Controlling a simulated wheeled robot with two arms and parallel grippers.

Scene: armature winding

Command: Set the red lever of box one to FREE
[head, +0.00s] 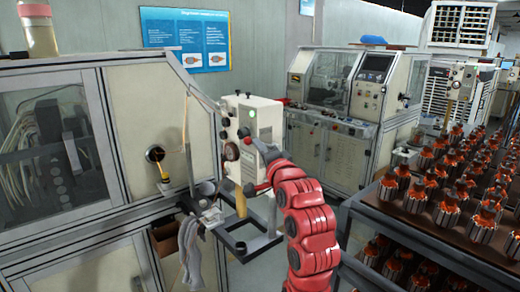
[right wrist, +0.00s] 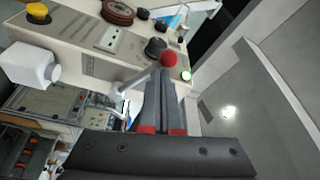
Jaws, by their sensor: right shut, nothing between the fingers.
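The red lever's ball knob (right wrist: 171,59) shows close in the right wrist view, on a pale rod that slants up from the left. It sits on the front of a cream control box, which I take for box one (head: 262,117). The red knob (head: 248,141) also shows small in the head view. My right gripper (head: 261,149) is at the box's lower right front. In the right wrist view its fingers (right wrist: 166,72) are shut and empty, their tips close to the ball. I cannot tell whether they touch it. The lever's position marks are not readable. My left gripper is not in view.
A dark square frame (head: 240,248) juts out below the box, beside grey gloves (head: 190,255). A cream cabinet (head: 130,100) stands at the left. A rack (head: 425,222) of armatures with orange windings fills the right. Another machine (head: 330,150) stands behind.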

